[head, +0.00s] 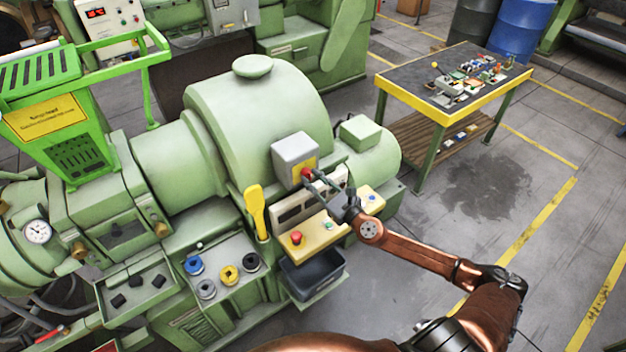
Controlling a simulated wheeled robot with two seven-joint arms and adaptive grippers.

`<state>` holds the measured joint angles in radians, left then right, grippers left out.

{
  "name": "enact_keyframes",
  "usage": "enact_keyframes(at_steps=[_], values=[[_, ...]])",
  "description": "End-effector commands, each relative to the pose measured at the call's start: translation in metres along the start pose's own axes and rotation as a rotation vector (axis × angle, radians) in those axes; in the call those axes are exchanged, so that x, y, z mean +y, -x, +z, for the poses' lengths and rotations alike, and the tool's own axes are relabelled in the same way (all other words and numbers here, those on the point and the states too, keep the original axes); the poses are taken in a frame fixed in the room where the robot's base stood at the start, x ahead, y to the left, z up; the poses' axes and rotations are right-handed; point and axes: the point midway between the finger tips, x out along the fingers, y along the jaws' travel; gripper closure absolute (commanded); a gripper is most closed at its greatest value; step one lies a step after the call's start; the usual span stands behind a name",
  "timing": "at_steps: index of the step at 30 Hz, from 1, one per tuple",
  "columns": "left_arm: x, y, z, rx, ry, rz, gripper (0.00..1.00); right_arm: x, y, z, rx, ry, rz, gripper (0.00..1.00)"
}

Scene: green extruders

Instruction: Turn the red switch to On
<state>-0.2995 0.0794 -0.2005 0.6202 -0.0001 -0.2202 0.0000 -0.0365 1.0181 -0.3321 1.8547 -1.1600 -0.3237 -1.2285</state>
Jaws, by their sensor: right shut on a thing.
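The red switch (306,173) sits on the yellow front plate of a grey box (290,149) on the green extruder's side. My right gripper (313,180) reaches in from the right, with its fingertips at the red switch. It is shut on the switch and partly covers it. The switch's exact angle and any On or Off marks are too small to read. My left gripper is not in view.
Below the box is a yellow control panel (318,238) with a red button (296,237). A dark bin (313,273) hangs under it. A yellow scoop (257,211) stands to the left. A workbench (446,107) with parts stands behind right, with open floor before it.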

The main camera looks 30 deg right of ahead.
Motion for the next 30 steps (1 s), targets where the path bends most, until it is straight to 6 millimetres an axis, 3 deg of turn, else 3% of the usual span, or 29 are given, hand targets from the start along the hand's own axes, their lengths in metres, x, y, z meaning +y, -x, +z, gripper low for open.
enact_keyframes(at_steps=[13, 30], values=[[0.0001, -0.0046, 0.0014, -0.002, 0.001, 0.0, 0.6, 0.0001, 0.0001, -0.0007, -0.008, -0.134, -0.003, 1.0], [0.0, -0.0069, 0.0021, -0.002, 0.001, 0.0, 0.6, 0.0014, 0.0, 0.0009, -0.035, -0.654, -0.008, 1.0]])
